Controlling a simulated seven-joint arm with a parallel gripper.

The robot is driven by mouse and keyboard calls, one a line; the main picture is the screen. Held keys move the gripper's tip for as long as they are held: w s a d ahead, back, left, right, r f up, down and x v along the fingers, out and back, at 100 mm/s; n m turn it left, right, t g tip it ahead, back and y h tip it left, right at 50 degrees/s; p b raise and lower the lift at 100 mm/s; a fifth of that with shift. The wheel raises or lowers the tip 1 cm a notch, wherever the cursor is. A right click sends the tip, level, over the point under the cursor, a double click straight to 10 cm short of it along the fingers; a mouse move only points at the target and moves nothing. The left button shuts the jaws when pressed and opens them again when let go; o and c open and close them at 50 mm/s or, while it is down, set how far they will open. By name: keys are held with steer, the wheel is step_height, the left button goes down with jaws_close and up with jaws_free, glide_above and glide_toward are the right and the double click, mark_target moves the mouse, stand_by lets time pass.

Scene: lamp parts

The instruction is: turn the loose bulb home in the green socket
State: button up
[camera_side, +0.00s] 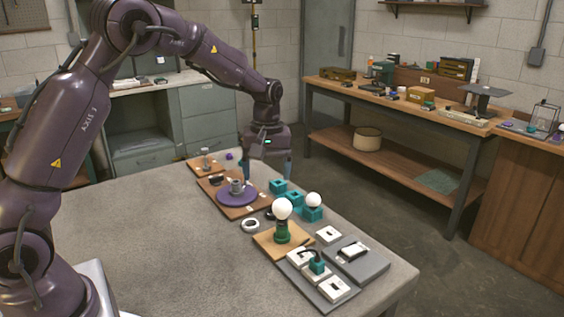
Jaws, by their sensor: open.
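A white round bulb (282,208) stands upright in the green socket (282,233), which is fixed on a wooden board (264,240) near the table's front right. How far the bulb is screwed in cannot be seen from here. My gripper (267,178) points down over the back part of the table, behind and slightly left of the bulb. Its jaws are apart and nothing shows between them. It is clear of the bulb and the socket.
A second white bulb (313,199) sits in a teal holder beside other teal blocks (279,187). A purple disc (237,197) with a metal part lies on a board at left. A white ring (250,225) and switch plates (299,258) flank the socket board. The table's left is bare.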

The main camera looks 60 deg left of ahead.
mark_target(282, 200)
steer(key=w+n, duration=0.1)
steer(key=w+a+f+n, duration=0.1)
steer(key=w+n, duration=0.1)
steer(key=w, duration=0.1)
steer(key=shift+a+f, duration=0.4)
steer(key=f+n, duration=0.1)
steer(key=f, duration=0.2)
steer(key=f+n, duration=0.1)
steer(key=f, duration=0.3)
steer(key=w+f+n, duration=0.1)
steer(key=f, duration=0.3)
steer(key=shift+d+f, duration=0.1)
steer(key=shift+f, duration=0.05)
steer(key=c, duration=0.9)
